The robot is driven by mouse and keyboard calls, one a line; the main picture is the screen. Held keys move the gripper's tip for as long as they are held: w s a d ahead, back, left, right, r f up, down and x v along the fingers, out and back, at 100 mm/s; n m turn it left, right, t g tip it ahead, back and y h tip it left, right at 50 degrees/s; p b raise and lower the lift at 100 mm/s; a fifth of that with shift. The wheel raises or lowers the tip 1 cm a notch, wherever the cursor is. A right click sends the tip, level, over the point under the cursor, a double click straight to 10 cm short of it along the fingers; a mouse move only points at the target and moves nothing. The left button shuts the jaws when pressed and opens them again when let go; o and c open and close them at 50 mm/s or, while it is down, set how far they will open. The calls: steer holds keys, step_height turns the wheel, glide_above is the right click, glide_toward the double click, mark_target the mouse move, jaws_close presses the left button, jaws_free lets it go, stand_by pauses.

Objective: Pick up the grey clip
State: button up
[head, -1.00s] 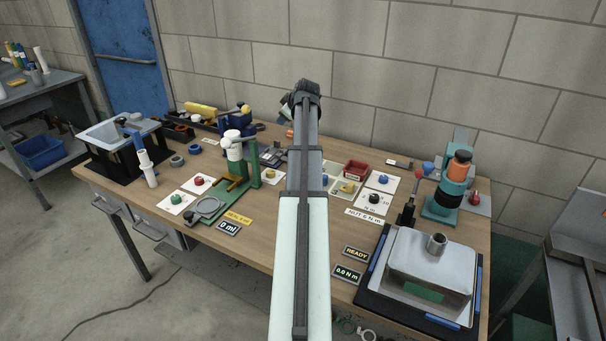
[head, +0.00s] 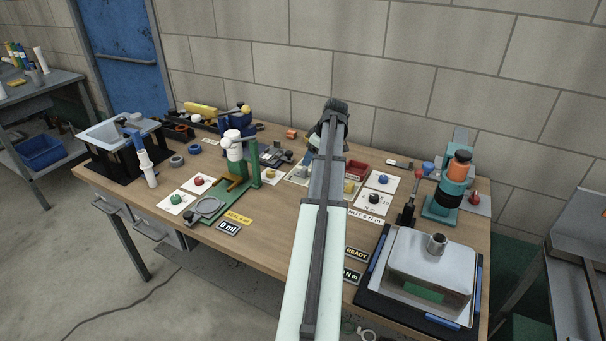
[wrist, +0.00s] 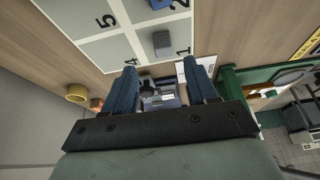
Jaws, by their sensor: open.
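My gripper (wrist: 161,66) is open, its two blue fingers apart with nothing held between them in the wrist view. A small grey block (wrist: 161,43), which may be the grey clip, lies on a pale numbered board (wrist: 112,52) just beyond the fingertips. The block is apart from both fingers. In the head view my arm reaches over the back middle of the table and hides the fingertips. I cannot make out the grey clip there.
A green stand with a white top (head: 234,146) is left of my arm. A red bin (head: 356,169) and button cards stand to its right. A large metal box (head: 432,262) fills the front right. The wall is close behind the table.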

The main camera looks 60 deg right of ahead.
mark_target(303, 168)
steer(key=shift+x, duration=1.15)
steer(key=shift+w+a+x, duration=0.15)
steer(key=shift+x, duration=1.2)
steer(key=shift+w+a+x, duration=0.1)
steer(key=shift+w+x, duration=0.1)
steer(key=shift+x, duration=1.1)
steer(key=shift+r, duration=0.15)
steer(key=c, duration=1)
